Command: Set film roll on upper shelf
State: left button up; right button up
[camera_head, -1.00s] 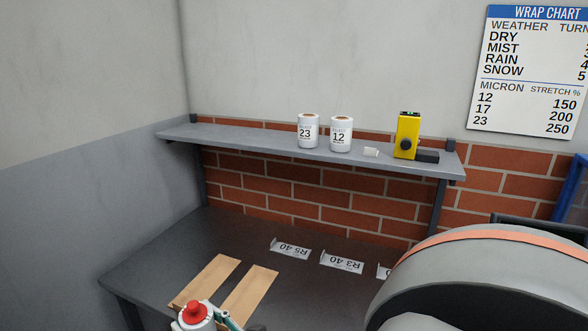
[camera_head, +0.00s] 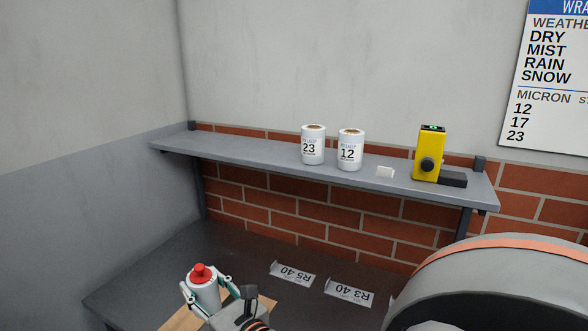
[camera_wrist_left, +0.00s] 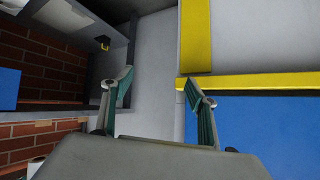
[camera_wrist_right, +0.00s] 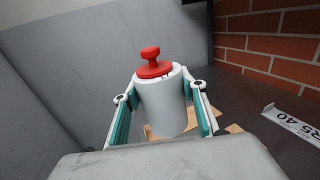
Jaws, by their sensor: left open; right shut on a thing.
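A white film roll with a red knob on top (camera_head: 204,289) is held upright in my right gripper (camera_head: 207,285), over the dark bench at the lower left of the head view. In the right wrist view the same film roll (camera_wrist_right: 160,103) sits between both fingers. The grey upper shelf (camera_head: 245,151) runs along the wall above the bench. My left gripper (camera_wrist_left: 158,88) is open and empty in the left wrist view, and out of the head view.
The shelf's left part is bare. Label strips (camera_head: 292,274) and brown boards (camera_head: 180,320) lie on the bench. A large grey rounded object (camera_head: 500,285) fills the lower right.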

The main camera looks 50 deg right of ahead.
jog(key=w+d+r+m+h, duration=0.1)
jog(key=w+d+r+h, duration=0.1)
jog(key=w+d+r, duration=0.7)
notch_tip(320, 180, up, 37)
jog(key=m+g+h, duration=0.2)
jog(key=m+h, duration=0.2)
jog(key=h, duration=0.2)
send_over(254, 156)
jog(key=shift+w+d+f, duration=0.1)
jog(key=shift+f, duration=4.9)
jog(key=shift+d+f, duration=0.1)
jog(key=shift+f, duration=4.9)
pick_arm(q)
jog(key=shift+s+a, duration=0.1)
jog(key=shift+a, duration=0.05)
jog(key=shift+a+f, duration=0.1)
jog(key=shift+a, duration=0.05)
pick_arm(e)
jog(key=shift+a, duration=0.1)
